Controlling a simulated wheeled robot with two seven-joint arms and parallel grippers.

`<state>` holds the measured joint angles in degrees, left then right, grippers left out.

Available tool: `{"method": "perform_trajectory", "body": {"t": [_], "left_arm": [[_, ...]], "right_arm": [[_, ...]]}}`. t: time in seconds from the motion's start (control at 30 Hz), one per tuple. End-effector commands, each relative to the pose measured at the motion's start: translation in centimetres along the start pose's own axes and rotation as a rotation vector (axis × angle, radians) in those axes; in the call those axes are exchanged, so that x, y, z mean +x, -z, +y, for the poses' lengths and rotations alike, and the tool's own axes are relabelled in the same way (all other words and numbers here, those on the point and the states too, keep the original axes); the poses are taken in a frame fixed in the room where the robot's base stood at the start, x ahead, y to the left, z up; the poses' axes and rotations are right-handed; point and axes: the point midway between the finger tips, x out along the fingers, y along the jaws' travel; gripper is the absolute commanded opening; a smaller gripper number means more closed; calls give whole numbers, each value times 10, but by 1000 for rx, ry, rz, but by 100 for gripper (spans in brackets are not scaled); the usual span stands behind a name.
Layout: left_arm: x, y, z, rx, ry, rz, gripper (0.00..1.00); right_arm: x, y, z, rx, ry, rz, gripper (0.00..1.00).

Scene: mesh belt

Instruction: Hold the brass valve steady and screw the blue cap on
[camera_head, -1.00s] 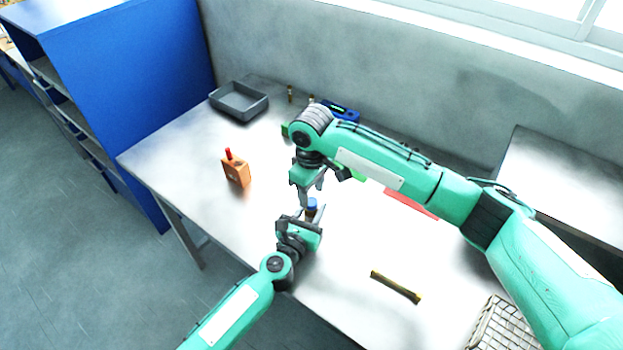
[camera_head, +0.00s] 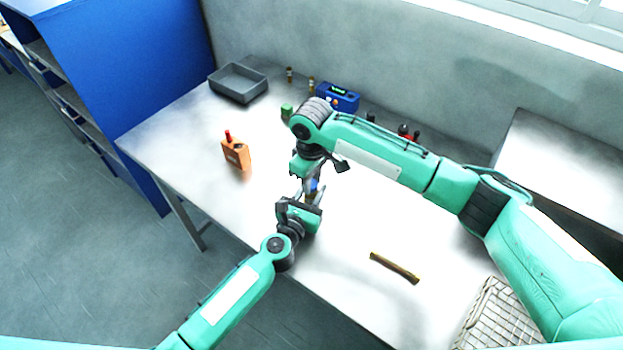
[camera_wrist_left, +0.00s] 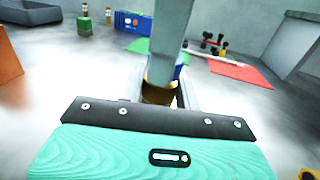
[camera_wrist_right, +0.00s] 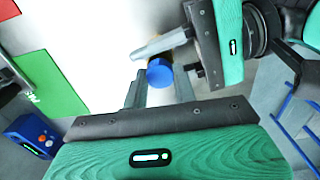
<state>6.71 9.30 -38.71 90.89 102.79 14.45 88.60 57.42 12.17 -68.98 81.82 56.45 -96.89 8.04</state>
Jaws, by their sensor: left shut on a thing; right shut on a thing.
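The brass valve (camera_wrist_left: 158,94) is upright in my left gripper (camera_head: 311,203), which is shut on it just above the table. The blue cap (camera_wrist_right: 160,72) is at the top of the valve and shows as a small blue spot in the head view (camera_head: 314,185). My right gripper (camera_head: 309,183) comes from above and is shut on the cap, with its fingers on either side in the right wrist view. A right finger hides part of the cap and valve in the left wrist view. I cannot tell how far the cap is threaded.
An orange block with a red top (camera_head: 236,153) stands left of the grippers. A grey tray (camera_head: 240,97), brass fittings (camera_head: 289,74), a green cube (camera_head: 287,112) and a blue device (camera_head: 340,97) are behind. A brown bar (camera_head: 394,268) and wire basket (camera_head: 498,322) are at front right.

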Motion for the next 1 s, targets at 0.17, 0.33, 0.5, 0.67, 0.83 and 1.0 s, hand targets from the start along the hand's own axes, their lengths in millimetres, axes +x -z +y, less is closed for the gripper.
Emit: {"method": "perform_trajectory", "body": {"t": [0.17, 0.33, 0.5, 0.67, 0.83, 1.0], "left_arm": [[0, 0, 0, 0, 0, -1, 0], [0, 0, 0, 0, 0, 0, 0], [0, 0, 0, 0, 0, 0, 0], [0, 0, 0, 0, 0, 0, 0], [0, 0, 0, 0, 0, 0, 0], [0, 0, 0, 0, 0, 0, 0]], "right_arm": [[0, 0, 0, 1, -1, 1, 32], [0, 0, 0, 1, -1, 1, 53], [0, 0, 0, 2, 0, 0, 53], [-8, 0, 0, 1, -1, 1, 53], [-36, 1, 0, 1, -2, 4, 53], [-74, 1, 0, 0, -1, 4, 53]]}}
